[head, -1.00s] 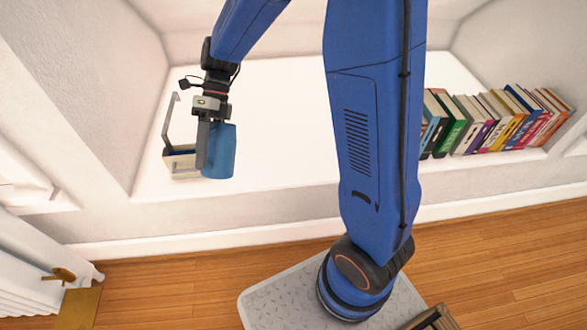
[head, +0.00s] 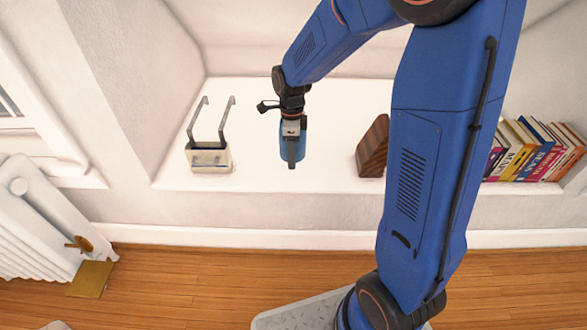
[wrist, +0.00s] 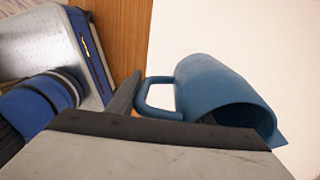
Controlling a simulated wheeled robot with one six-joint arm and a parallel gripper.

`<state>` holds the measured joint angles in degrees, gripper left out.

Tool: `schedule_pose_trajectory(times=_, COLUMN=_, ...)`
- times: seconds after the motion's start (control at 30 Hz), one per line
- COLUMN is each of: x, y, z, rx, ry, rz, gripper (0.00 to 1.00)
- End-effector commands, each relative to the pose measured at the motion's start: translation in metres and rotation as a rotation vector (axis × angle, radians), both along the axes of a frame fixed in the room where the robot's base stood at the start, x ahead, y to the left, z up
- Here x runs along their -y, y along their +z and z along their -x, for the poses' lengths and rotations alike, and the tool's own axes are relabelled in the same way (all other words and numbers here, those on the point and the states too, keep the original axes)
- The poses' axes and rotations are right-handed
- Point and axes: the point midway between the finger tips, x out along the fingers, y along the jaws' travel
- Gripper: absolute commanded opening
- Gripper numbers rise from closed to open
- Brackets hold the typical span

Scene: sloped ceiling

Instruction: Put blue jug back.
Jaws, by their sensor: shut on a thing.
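The blue jug (head: 284,140) is held at my gripper (head: 292,158) over the white ledge (head: 255,180), partly hidden behind it in the head view. In the wrist view the jug (wrist: 220,90) lies tilted across the picture, its open mouth toward the lower right and its handle toward the left. My gripper (wrist: 160,110) is shut on the jug. One dark finger shows beside the handle; the exact contact is partly hidden. I cannot tell whether the jug touches the ledge.
A cream box with two upright metal arms (head: 208,158) stands left of the jug. A brown wooden block (head: 373,147) stands to the right, then a row of books (head: 535,150). The ledge between box and block is otherwise clear. A white radiator (head: 35,225) is at far left.

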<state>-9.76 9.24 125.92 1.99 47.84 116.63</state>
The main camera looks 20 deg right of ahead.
Motion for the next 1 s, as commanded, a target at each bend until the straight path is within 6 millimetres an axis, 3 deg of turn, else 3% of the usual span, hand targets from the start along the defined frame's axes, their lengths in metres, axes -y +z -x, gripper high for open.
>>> schedule_pose_trajectory(times=0.6, x=0.000, y=-0.058, z=0.001, rx=-0.002, ry=-0.002, rz=-0.001, gripper=0.00)
schedule_pose_trajectory(times=1.0, x=0.000, y=-0.064, z=0.000, rx=-0.001, ry=-0.002, rz=-0.001, gripper=0.00)
